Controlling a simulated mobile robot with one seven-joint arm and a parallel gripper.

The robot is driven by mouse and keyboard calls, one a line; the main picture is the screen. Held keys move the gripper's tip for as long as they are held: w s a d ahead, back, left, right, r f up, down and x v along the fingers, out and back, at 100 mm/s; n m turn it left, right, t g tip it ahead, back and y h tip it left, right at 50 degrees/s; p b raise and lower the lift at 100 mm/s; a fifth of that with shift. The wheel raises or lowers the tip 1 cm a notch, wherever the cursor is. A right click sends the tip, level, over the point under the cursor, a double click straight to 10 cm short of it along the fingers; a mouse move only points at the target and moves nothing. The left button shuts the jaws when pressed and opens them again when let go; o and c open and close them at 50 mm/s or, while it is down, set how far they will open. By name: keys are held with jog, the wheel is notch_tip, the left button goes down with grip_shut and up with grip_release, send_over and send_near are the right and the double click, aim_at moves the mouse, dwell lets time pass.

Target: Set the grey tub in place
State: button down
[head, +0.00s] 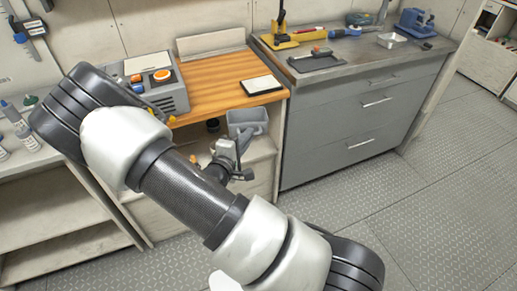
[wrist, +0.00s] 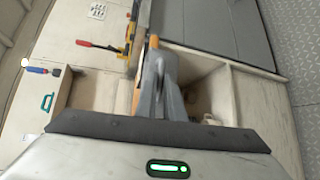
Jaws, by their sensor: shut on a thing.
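The grey tub (head: 248,117) is at the front of the open bay under the wooden worktop, near the grey drawer cabinet. My gripper (head: 243,139) is shut on the tub from the near side. In the wrist view a grey shape (wrist: 172,88) stands ahead of my gripper; I cannot tell tub from fingers clearly there. Whether the tub touches the shelf below it is hidden by my gripper.
The wooden worktop (head: 207,84) is above, with a black-framed pad (head: 261,85) and a grey control box (head: 162,92). A small dark round item (head: 213,125) is inside the bay. The grey drawer cabinet (head: 358,120) borders it on the right. Floor at right is clear.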

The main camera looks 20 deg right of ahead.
jog(key=s+a+r+g, duration=0.1)
jog(key=s+a+r, duration=0.1)
jog(key=r, duration=0.4)
jog(key=s+a+r+m+h, duration=0.1)
jog(key=a+r, duration=0.3)
jog(key=r, duration=0.2)
jog(key=shift+s+m+g+h, duration=0.3)
jog(key=shift+s+g, duration=0.1)
jog(key=shift+r, duration=0.15)
